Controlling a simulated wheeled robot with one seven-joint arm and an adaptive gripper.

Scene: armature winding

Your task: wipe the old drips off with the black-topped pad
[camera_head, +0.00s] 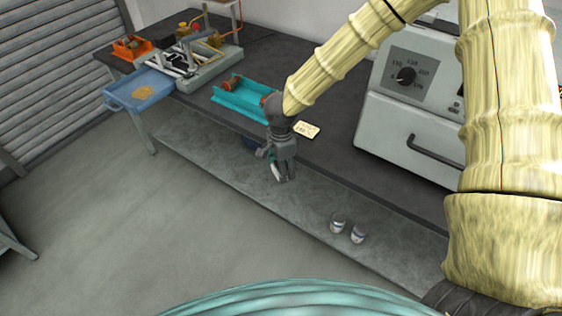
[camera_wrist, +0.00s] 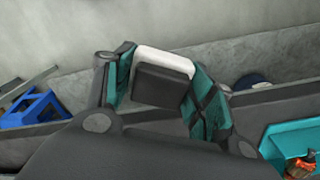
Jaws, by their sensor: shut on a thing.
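My gripper (camera_head: 277,172) is shut on the black-topped pad (camera_wrist: 163,82), a white block with a dark top, held between its teal-lined fingers (camera_wrist: 165,72). In the head view the gripper hangs off the bench's front edge, above the lower shelf, and the pad is only a small pale bit there. A blue tray (camera_head: 122,98) stands at the bench's far left end, well away from the gripper. A yellow-orange patch (camera_head: 143,92), which looks like the old drips, lies on its floor.
A teal tray (camera_head: 222,98) with copper-coloured parts lies on the dark bench behind the gripper. A pale card (camera_head: 306,130) lies nearby. A grey oven-like box (camera_head: 410,120) stands right. A fixture (camera_head: 205,65) and orange bin (camera_head: 131,46) stand far left. Two white items (camera_head: 346,229) lie on the lower shelf.

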